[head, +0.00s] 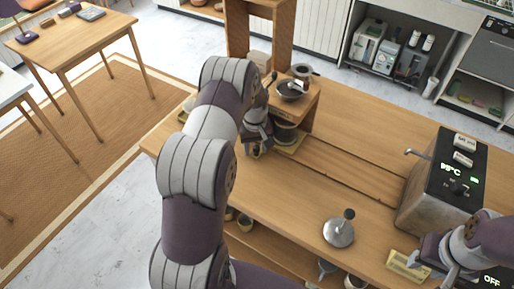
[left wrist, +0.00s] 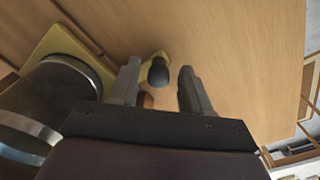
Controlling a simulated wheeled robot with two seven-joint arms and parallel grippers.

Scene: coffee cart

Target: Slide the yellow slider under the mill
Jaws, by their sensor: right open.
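The yellow slider (head: 292,146) lies on the cart top beside the wooden mill (head: 312,108), with a dark round container (head: 286,133) standing on it. In the left wrist view the slider's yellow plate (left wrist: 48,42) is under the container (left wrist: 45,95), and its black knob (left wrist: 158,72) is between my left fingers. My left gripper (head: 257,151) is low at the slider's near-left end. Its fingers (left wrist: 160,68) are apart, with gaps on both sides of the knob. My right gripper (head: 442,271) is open at the lower right, beside another yellow piece (head: 408,266).
A metal tamper (head: 339,231) stands on the cart top near the front. A boiler with a lit display (head: 440,185) stands at the right. The wooden top (head: 375,150) between mill and boiler is clear, with a long groove. Cups sit on the shelf below.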

